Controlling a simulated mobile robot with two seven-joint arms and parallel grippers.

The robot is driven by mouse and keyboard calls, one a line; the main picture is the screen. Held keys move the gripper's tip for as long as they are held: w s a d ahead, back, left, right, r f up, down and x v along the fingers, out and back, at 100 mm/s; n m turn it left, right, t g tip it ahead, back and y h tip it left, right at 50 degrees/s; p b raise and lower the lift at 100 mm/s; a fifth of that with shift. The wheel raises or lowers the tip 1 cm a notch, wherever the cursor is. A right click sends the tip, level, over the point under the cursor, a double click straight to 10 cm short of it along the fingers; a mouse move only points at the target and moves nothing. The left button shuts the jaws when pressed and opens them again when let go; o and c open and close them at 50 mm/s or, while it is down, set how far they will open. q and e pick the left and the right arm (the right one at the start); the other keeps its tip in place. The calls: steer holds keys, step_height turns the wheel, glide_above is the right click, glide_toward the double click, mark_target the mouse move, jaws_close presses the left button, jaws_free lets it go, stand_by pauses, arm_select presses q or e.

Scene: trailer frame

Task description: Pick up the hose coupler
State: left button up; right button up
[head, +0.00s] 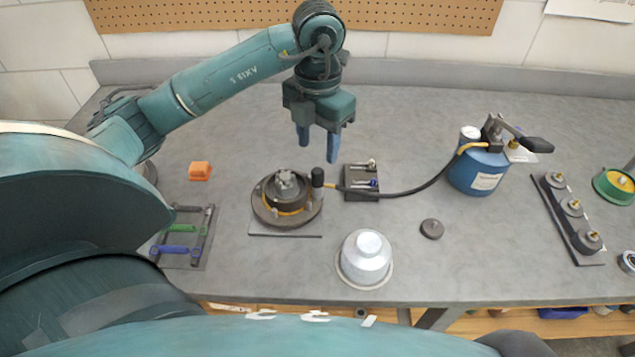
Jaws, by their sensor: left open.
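The hose coupler (318,177) looks like the small black cylinder at the left end of a black hose (410,190). It stands beside the right edge of a round dark fixture (286,198) with a grey knobbed centre and a yellow ring. My left gripper (318,158) is open, with two blue fingers pointing down. It appears above and slightly behind the coupler, with nothing between the fingers. The height gap is hard to judge. My right gripper is not in view.
The hose runs to a blue pump canister (480,172) with a lever. A small dark tool block (361,190) stands right of the coupler. A silver domed pot (366,257), a dark puck (431,228) and an orange block (200,171) sit on the grey bench (420,110).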

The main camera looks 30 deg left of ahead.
mark_target(317, 171)
arm_select(q)
step_height(317, 171, down, 8)
steer(key=shift+f+p, duration=0.1)
steer(key=shift+p, duration=0.7)
jaws_close()
